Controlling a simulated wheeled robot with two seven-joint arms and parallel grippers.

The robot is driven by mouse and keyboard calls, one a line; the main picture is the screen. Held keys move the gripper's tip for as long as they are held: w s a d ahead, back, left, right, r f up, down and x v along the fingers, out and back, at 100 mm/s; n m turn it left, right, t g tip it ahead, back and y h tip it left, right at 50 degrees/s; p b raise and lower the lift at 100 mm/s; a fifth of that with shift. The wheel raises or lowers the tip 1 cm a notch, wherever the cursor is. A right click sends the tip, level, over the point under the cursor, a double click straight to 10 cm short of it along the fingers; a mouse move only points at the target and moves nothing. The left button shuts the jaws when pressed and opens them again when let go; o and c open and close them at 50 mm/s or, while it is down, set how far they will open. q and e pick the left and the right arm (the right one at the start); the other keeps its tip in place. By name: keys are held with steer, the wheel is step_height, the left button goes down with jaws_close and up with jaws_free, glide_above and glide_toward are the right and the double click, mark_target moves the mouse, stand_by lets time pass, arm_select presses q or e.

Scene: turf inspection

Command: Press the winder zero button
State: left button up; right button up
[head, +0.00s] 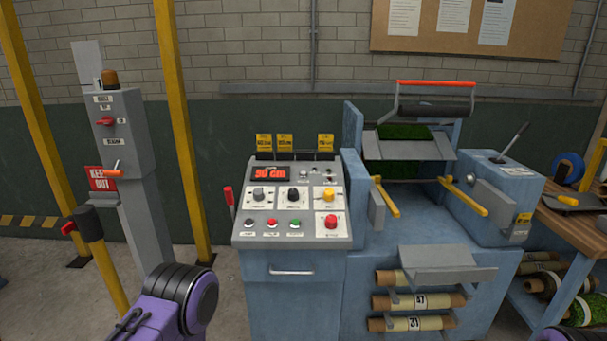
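The control panel (291,205) of a blue winder machine stands in the middle of the head view. Its red lit display (270,173) seems to read 90 cm. The small labels are too blurred to tell which is the zero button. Neither gripper is in view; only purple links of my arms show at the bottom left and bottom right corner.
A grey post with a switch box (121,135) and yellow poles (180,120) stand at left. Yellow bars (463,196) and a roller (435,108) are right of the panel. Labelled rolls (418,301) lie below. A wooden bench (575,225) is at far right.

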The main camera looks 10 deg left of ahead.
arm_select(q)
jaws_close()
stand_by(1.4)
